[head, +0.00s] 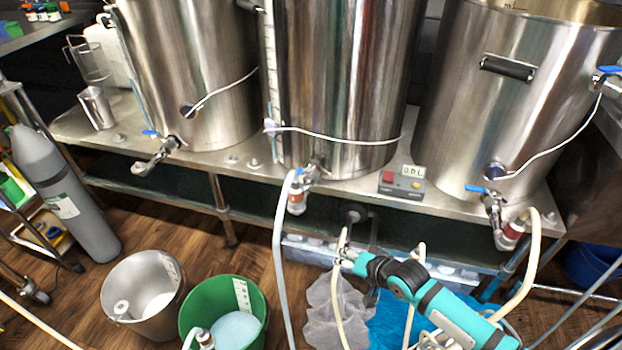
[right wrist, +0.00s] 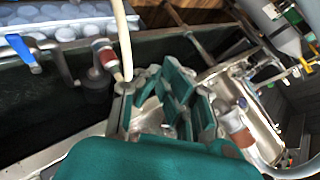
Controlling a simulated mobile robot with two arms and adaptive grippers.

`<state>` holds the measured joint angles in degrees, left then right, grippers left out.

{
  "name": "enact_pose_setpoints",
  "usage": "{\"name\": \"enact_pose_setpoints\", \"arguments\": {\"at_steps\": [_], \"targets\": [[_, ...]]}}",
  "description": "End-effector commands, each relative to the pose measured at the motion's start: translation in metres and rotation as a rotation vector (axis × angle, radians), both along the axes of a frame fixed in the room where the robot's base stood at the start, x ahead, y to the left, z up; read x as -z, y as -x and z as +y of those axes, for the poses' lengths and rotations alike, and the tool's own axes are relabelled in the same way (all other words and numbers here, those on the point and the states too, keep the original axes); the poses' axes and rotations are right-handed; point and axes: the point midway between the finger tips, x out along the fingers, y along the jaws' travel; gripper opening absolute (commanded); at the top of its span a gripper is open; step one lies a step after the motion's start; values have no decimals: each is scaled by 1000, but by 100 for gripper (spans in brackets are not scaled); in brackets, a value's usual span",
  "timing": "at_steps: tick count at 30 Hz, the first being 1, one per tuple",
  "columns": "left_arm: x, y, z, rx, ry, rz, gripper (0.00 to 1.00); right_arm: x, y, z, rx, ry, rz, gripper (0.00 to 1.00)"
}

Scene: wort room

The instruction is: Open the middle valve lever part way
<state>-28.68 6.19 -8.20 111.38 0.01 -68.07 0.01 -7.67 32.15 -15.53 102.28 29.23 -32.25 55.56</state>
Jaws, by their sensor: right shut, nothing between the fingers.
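The middle valve (head: 304,180) is on the front of the middle steel kettle (head: 335,90), low down. Its small blue lever (head: 299,173) shows only in part, and its exact angle is hard to tell. A red fitting (head: 296,198) and a pale hose hang below the valve. My right gripper (head: 345,258) is below and a little right of the valve, apart from it, near the pump pipe under the bench edge. It is shut and empty. In the right wrist view its teal fingers (right wrist: 165,105) have a red-brown fitting (right wrist: 236,128) to their right. My left gripper is not in view.
The left valve (head: 160,153) and right valve (head: 492,202) also have blue levers. A box with a display (head: 402,182) sits on the bench (head: 235,165). Pale hoses hang around my right arm. A green bucket (head: 240,285) and steel pot (head: 145,285) stand on the floor.

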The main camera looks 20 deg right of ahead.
Motion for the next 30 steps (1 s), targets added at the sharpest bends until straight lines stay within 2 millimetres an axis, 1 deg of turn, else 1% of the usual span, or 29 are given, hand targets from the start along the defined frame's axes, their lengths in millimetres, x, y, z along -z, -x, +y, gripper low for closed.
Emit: {"name": "enact_pose_setpoints", "arguments": {"at_steps": [1, 2, 3, 6, 9, 11, 13, 17, 20, 26, 30], "targets": [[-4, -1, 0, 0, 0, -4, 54, -21, -16, -5, 29, -70, -34, 0], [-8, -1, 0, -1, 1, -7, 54, -34, -25, -7, 51, -125, -50, 0], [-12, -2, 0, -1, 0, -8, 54, -53, -35, -10, 79, -202, -68, 0], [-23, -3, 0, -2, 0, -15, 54, -97, -56, -15, 135, -394, -100, 0], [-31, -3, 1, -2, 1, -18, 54, -127, -67, -18, 168, -532, -110, 0], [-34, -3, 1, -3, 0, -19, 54, -136, -70, -19, 180, -580, -108, 0], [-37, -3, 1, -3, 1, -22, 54, -141, -74, -19, 186, -606, -111, 0], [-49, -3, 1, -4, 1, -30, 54, -137, -86, -13, 189, -612, -110, 0], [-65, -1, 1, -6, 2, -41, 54, -131, -101, -6, 188, -612, -111, 0], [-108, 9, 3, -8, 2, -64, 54, -118, -137, 11, 188, -609, -111, 0], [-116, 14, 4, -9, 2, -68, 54, -109, -161, 22, 187, -607, -111, 0]]}}
